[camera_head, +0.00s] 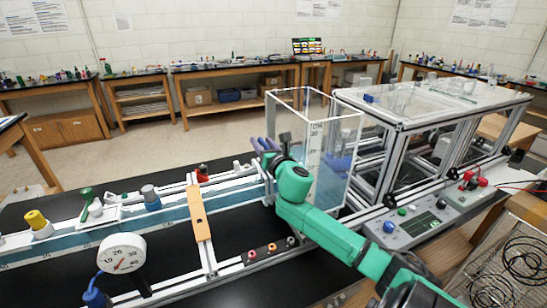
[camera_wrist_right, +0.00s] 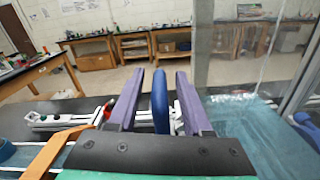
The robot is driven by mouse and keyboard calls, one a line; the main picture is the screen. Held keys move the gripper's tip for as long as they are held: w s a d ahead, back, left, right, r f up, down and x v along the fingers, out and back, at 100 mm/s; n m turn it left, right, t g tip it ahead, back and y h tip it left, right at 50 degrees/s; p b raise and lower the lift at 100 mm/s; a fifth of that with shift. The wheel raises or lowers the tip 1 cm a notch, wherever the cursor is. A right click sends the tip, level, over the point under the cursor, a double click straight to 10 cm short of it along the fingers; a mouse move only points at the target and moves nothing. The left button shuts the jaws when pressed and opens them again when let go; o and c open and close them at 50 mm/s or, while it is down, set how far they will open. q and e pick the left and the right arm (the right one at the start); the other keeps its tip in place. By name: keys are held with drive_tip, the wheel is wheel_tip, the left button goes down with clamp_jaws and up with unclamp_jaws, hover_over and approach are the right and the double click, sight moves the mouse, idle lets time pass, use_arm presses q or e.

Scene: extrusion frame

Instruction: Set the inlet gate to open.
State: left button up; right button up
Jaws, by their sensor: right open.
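My right gripper (camera_head: 264,144) is beside the left side of the clear water tank (camera_head: 341,135), at the end of the long channel (camera_head: 170,214). In the right wrist view, the purple fingers of this gripper (camera_wrist_right: 159,72) are apart. A blue upright handle (camera_wrist_right: 160,102) stands between them, with a gap visible on each side. It may be the inlet gate's lever; no label is readable. Its lower end is hidden behind the gripper, so I cannot tell the gate's setting. My left gripper is not in view.
A dial gauge (camera_head: 122,254) stands at the front left. A wooden bar (camera_head: 199,213) crosses the channel. A control panel (camera_head: 413,222) with knobs is at the right, by my right arm. The framed clear box (camera_head: 430,100) stands behind it.

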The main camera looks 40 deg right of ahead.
drive_tip(key=b+v, duration=0.2)
drive_tip(key=v, duration=1)
drive_tip(key=shift+r, duration=0.1)
drive_tip(key=shift+s+a, duration=0.1)
